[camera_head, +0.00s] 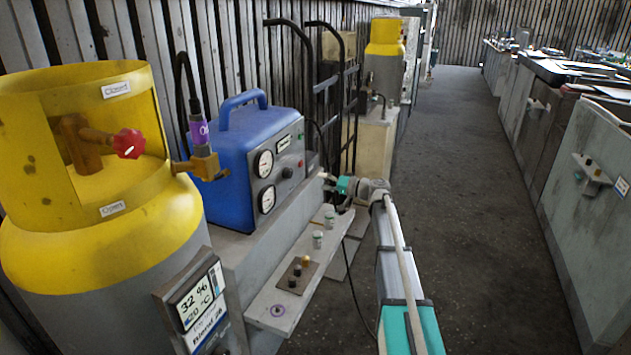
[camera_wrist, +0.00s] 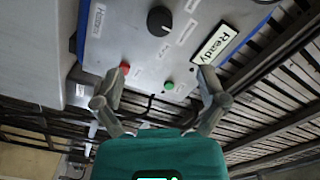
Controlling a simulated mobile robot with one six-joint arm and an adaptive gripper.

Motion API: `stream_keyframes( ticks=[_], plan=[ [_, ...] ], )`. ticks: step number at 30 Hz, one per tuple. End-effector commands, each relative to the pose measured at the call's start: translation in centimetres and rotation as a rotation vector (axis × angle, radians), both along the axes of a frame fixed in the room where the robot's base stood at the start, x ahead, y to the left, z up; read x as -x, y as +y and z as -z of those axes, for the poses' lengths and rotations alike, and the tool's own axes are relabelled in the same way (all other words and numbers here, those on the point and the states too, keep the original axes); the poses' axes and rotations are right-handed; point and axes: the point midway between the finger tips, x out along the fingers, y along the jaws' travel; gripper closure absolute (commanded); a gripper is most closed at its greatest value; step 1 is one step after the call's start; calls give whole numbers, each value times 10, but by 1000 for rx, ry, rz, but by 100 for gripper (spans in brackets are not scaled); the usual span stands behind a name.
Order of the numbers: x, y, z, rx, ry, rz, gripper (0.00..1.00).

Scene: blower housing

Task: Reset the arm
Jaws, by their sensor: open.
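My gripper (camera_head: 328,180) shows small in the head view, at the end of my outstretched arm, beside the light grey bench and right of the blue machine (camera_head: 238,165). In the wrist view my gripper (camera_wrist: 164,72) has its two fingers spread wide, with nothing between them. Beyond the fingertips is a grey panel (camera_wrist: 135,40) with blue edges. It carries a black knob (camera_wrist: 160,20), a red button (camera_wrist: 124,68), a green button (camera_wrist: 169,86) and a display (camera_wrist: 214,44) reading "Ready". The gap between fingertips and panel is hard to judge.
A yellow-topped tank (camera_head: 120,235) with a red valve knob (camera_head: 129,143) stands at the left. A low shelf (camera_head: 262,295) with small knobs runs along the bench. A black hand truck (camera_head: 352,105) stands behind. The aisle floor (camera_head: 475,200) is clear; cabinets (camera_head: 585,180) line the right.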

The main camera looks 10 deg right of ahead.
Motion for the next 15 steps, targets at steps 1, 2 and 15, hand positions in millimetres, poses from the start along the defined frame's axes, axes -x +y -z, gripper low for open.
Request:
stream_keyframes(
  ticks=[1, 2, 15],
  plan=[
    [1, -1, 0, 0, 0, 0, 8],
    [2, -2, 0, 0, 0, 0, 8],
    [4, 1, 2, 7, 5, -5, 8]
  ],
)
